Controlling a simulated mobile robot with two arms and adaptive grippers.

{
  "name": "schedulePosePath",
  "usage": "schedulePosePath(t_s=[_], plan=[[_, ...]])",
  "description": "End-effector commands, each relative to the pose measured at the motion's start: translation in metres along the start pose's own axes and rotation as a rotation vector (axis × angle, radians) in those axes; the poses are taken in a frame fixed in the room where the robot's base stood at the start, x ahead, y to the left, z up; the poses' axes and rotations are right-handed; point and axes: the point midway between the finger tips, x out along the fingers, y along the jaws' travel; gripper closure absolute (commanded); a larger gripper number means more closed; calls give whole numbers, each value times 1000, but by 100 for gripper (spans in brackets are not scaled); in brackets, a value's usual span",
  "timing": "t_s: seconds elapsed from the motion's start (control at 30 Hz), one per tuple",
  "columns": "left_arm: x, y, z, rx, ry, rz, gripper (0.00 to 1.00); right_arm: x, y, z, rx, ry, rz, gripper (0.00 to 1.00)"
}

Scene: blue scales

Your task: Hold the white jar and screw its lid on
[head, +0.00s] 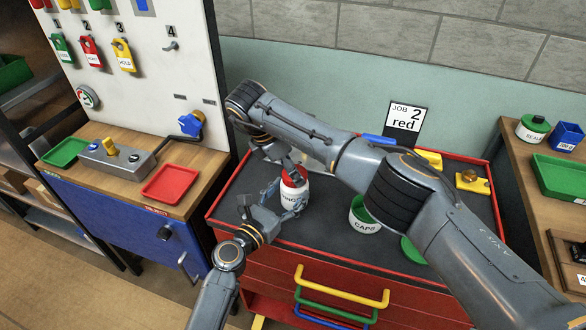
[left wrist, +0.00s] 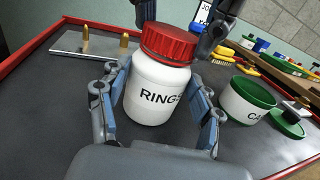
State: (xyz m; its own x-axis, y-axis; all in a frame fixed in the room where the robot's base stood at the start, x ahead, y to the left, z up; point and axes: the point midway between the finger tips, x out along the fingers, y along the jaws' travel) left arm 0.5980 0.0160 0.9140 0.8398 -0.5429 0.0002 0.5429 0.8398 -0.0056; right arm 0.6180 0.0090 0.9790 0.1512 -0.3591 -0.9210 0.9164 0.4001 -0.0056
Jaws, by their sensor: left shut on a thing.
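The white jar (left wrist: 157,92), labelled RINGS, stands upright on the dark top of the red cabinet; it also shows in the head view (head: 291,199). A red ribbed lid (left wrist: 168,44) sits on its mouth; I cannot tell how tightly. My left gripper (head: 272,208) is shut around the jar's body, with one finger on each side in the left wrist view (left wrist: 165,110). My right gripper (head: 291,170) reaches down over the lid from above. Its dark fingers stand apart at the lid in the left wrist view (left wrist: 182,24); whether they grip it is unclear.
A white CAPS tub (head: 364,217) with green inside stands right of the jar, with a green lid (left wrist: 287,124) beside it. My right arm hides part of the cabinet top (head: 325,228). A metal plate with brass pegs (left wrist: 92,45) lies behind the jar.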

Motion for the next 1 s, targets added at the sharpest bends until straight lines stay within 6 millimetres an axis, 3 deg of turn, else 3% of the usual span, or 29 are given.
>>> schedulePosePath(t_s=[0.2, 0.57, 0.6, 0.7, 1.0], plan=[[0, -2, -1, 0, 1, -5, 100, 0, 2, 2, 196, -2, -76, 60], [0, -2, -1, -1, 1, -5, 100, 0, 2, 2, 224, -1, -86, 60], [0, -2, -1, -1, 1, -5, 100, 0, 2, 2, 224, -1, -85, 40], [0, -2, -1, -2, 1, -5, 100, 0, 2, 2, 223, -1, -86, 21], [0, -2, -1, -2, 1, -3, 100, 0, 2, 1, 221, 0, -88, 21]])
